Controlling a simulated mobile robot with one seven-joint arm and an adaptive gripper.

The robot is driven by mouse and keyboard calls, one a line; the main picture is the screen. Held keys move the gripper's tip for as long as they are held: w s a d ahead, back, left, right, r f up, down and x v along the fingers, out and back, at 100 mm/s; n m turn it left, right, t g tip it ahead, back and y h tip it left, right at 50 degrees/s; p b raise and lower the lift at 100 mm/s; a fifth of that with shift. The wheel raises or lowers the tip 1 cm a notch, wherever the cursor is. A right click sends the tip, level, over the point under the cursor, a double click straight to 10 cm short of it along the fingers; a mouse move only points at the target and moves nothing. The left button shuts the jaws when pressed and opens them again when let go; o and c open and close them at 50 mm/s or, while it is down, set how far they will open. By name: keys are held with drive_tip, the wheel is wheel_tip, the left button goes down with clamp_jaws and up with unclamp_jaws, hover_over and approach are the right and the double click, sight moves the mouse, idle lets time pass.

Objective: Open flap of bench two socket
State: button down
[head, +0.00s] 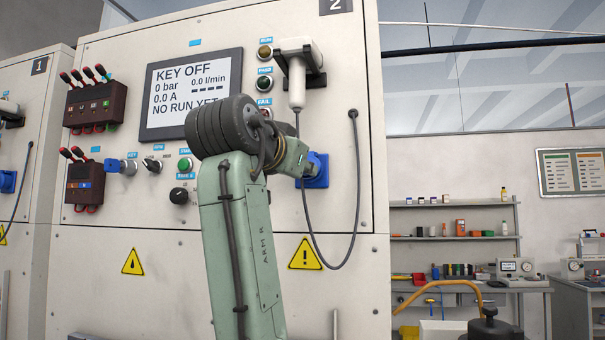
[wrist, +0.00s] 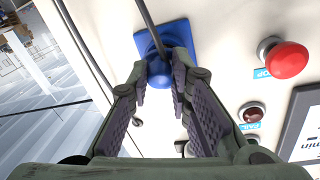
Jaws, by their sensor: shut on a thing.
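The bench two socket shows as a blue square plate (head: 318,172) low on the right of the front panel, partly covered by my arm. In the wrist view the blue plate (wrist: 178,36) lies just beyond my fingertips, with a rounded blue flap (wrist: 158,72) in front of it. My gripper (wrist: 160,80) has its two fingers on either side of this flap and is shut on it. In the head view my gripper is mostly hidden behind my wrist. I cannot tell how far the flap is lifted.
A dark cable (head: 345,230) loops down from the white handheld tool (head: 298,70) and passes close to the socket. A red button (wrist: 286,59) and an indicator lamp (wrist: 252,112) sit beside my fingers. The display (head: 190,93) reads KEY OFF. Shelves (head: 455,238) stand at the back right.

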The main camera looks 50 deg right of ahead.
drive_tip(key=shift+s+a+r+g+y, duration=0.1)
drive_tip(key=shift+a+r+g+y, duration=0.1)
drive_tip(key=shift+r+g+y, duration=0.35)
drive_tip(key=shift+s+a+r+g+y, duration=0.15)
drive_tip(key=shift+r+y, duration=0.1)
drive_tip(key=shift+y, duration=0.5)
drive_tip(key=shift+w, duration=0.1)
drive_tip(key=c, duration=1.5)
unclamp_jaws()
drive_tip(key=shift+o, duration=0.2)
drive_tip(key=s+a, duration=0.5)
drive_tip(key=a, duration=0.9)
drive_tip(key=shift+r, duration=0.45)
drive_tip(key=shift+s, duration=0.1)
